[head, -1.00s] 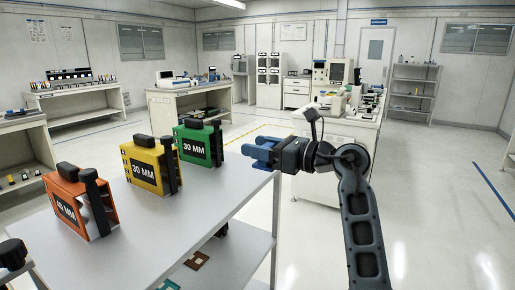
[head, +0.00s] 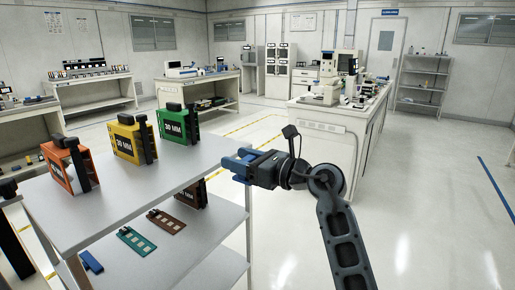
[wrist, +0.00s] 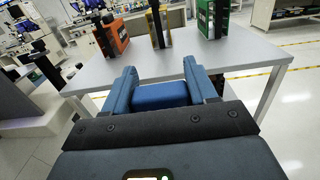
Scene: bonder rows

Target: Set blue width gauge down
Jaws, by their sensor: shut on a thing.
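My gripper (head: 236,163) has blue fingers and is shut on the blue width gauge (wrist: 160,96), a plain blue block that shows between the fingers in the wrist view. In the head view the gauge is hard to tell from the fingers. The gripper is near the right end of the grey table top (head: 140,180). Whether the gauge touches the table I cannot tell. On the table stand an orange gauge (head: 58,172), a yellow gauge (head: 124,142) and a green gauge (head: 171,130), in a row along the far side.
The near part of the table top is bare. The lower shelf (head: 190,262) holds a dark reddish gauge (head: 191,197), a teal strip (head: 136,241), a brown strip (head: 166,221) and a blue piece (head: 91,261). A white bench (head: 322,135) with instruments stands to the right, across open floor.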

